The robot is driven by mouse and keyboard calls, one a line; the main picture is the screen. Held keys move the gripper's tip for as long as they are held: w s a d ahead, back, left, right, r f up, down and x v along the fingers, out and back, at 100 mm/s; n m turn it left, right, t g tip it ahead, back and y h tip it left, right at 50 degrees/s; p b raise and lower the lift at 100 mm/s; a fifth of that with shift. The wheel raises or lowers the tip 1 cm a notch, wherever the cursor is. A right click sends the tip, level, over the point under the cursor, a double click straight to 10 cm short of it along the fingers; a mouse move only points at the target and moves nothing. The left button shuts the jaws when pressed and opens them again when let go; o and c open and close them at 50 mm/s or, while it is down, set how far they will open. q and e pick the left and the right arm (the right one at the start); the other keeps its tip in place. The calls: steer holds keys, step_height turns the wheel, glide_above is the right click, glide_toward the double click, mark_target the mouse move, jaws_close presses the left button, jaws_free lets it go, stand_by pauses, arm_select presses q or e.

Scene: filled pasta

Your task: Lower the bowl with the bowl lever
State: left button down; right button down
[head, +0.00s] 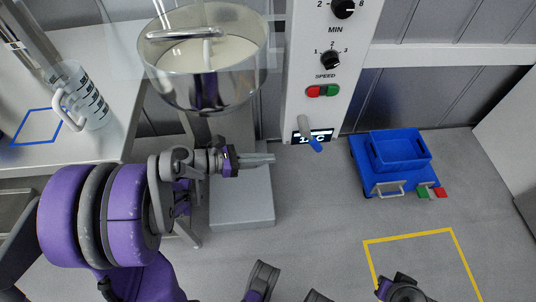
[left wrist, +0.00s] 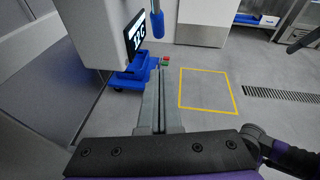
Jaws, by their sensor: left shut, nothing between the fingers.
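A shiny metal bowl (head: 160,86) with pale contents hangs on the mixer at upper centre in the head view. The bowl lever is a grey rod with a blue grip (head: 315,145), in front of the small screen low on the mixer column. The blue grip also shows in the left wrist view (left wrist: 157,24), at the top beside the screen. My left gripper (head: 274,158) is shut and empty, its fingers pointing right, below the bowl and left of the lever. In the wrist view its fingers (left wrist: 160,95) lie together. The fingertips are apart from the grip.
The mixer column (head: 298,75) carries knobs and red and green buttons. A blue cart with a bin (head: 400,148) stands on the floor to the right. A yellow floor outline (head: 408,236) lies in front. A counter with a measuring jug (head: 92,108) is at left.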

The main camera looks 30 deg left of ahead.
arm_select(q)
steer(key=w+d, duration=0.7)
steer(key=shift+d+b, duration=0.25)
steer(key=shift+b, duration=0.1)
steer(key=shift+w, duration=0.1)
